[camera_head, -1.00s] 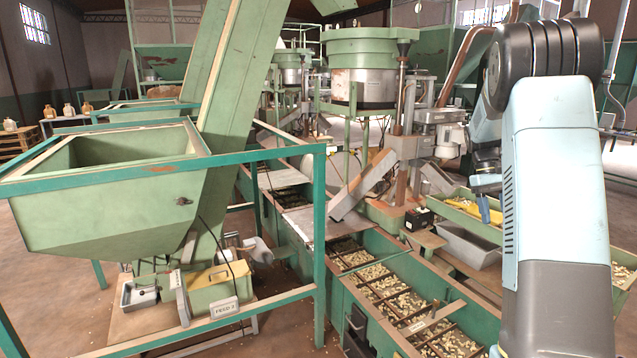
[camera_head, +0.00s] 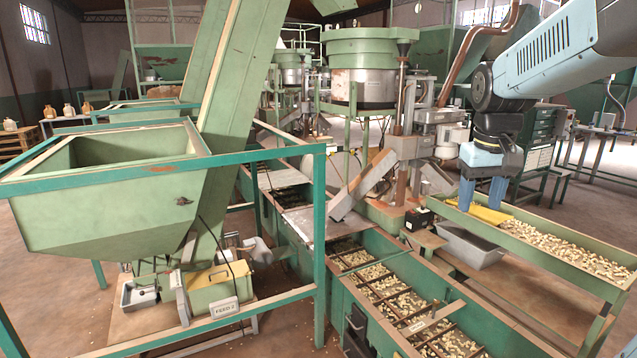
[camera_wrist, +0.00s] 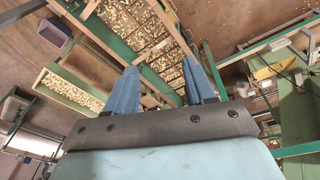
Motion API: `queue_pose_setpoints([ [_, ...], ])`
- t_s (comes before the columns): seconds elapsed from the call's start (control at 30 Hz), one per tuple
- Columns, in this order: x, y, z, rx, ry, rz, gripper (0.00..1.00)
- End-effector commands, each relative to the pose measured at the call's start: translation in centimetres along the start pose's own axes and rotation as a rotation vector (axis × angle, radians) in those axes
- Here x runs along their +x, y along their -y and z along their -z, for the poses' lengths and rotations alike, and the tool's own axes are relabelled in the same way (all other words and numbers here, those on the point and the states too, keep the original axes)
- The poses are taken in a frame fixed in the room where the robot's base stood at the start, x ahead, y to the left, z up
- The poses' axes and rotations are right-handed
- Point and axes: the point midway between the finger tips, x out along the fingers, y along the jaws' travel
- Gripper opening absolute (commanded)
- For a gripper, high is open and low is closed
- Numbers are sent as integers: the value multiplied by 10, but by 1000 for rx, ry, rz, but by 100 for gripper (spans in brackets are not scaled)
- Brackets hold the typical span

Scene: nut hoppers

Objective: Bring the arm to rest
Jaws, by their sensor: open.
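My gripper (camera_head: 482,194) hangs at the right of the head view, its two blue fingers pointing down and apart with nothing between them. Behind or under it, from this angle, is the left end of a long green tray (camera_head: 560,249) of nuts with a yellow piece (camera_head: 490,213) in it. In the wrist view my gripper (camera_wrist: 158,82) is open and empty, fingers spread above the floor and a green sorting trough (camera_wrist: 150,28). My arm reaches in from the upper right of the head view.
The divided green trough (camera_head: 395,298) with several nut compartments runs through the middle. A grey bin (camera_head: 470,246) stands beside the nut tray. A green hopper (camera_head: 110,205) in a teal frame fills the left. A bowl feeder (camera_head: 365,75) stands behind. Open floor shows at the far right.

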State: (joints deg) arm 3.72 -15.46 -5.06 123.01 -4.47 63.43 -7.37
Motion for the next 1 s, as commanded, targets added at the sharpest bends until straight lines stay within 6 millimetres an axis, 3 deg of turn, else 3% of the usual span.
queue_pose_setpoints([
  [0.3, -15, 41, -70, 7, -172, 31, 54],
  [0.6, -10, 68, -123, 18, -305, 59, 54],
  [0.8, -6, 76, -137, 22, -341, 66, 54],
  [1.0, -6, 76, -138, 23, -343, 67, 54],
])
